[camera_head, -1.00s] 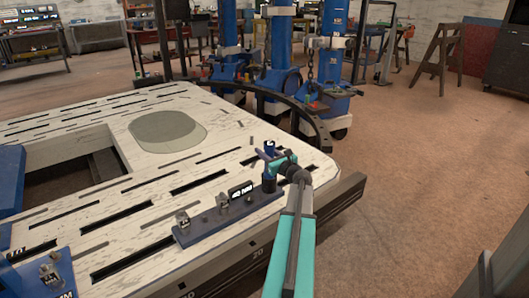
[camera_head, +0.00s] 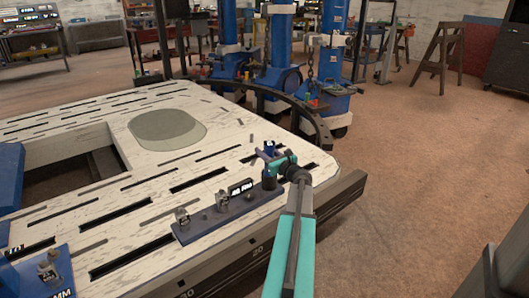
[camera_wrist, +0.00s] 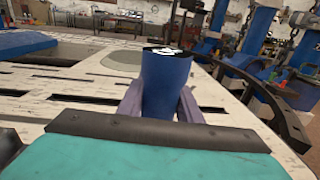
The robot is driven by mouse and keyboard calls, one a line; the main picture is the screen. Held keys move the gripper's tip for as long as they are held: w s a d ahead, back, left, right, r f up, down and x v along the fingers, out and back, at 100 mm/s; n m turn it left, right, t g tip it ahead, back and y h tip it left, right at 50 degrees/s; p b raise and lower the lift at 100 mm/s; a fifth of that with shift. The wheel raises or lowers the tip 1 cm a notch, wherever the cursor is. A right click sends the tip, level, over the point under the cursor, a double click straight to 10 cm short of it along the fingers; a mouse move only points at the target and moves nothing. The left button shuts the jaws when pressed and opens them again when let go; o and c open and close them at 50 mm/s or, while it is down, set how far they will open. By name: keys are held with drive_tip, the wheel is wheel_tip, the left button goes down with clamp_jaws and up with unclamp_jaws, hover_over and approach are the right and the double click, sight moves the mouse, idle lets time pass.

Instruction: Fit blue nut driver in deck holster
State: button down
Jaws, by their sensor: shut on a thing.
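The blue nut driver (camera_wrist: 166,88) stands upright between the two purple-grey fingers of my gripper (camera_wrist: 160,104) in the wrist view. Its top end is dark with a white mark. In the head view its blue top (camera_head: 269,147) shows just above my gripper (camera_head: 272,160), which is shut on it. The blue deck holster strip (camera_head: 225,217) lies near the front right edge of the bench deck. My gripper is at the strip's right end, above a dark blue cup (camera_head: 269,180). The driver's lower end is hidden, so I cannot tell whether it is inside the cup.
Metal clips (camera_head: 183,218) and a dark label plate (camera_head: 240,187) stand on the strip. The white slotted deck (camera_head: 100,125) has a grey-green oval patch (camera_head: 167,130). Blue posts (camera_head: 330,70) stand behind a curved black rail (camera_head: 300,108).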

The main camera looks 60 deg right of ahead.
drive_tip(key=c, duration=1.2)
unclamp_jaws()
drive_tip(key=shift+f, duration=0.1)
drive_tip(key=shift+s, duration=0.1)
drive_tip(key=p+v, duration=0.2)
drive_tip(key=v, duration=1.1)
drive_tip(key=shift+s+a, duration=0.15)
drive_tip(key=shift+s, duration=0.15)
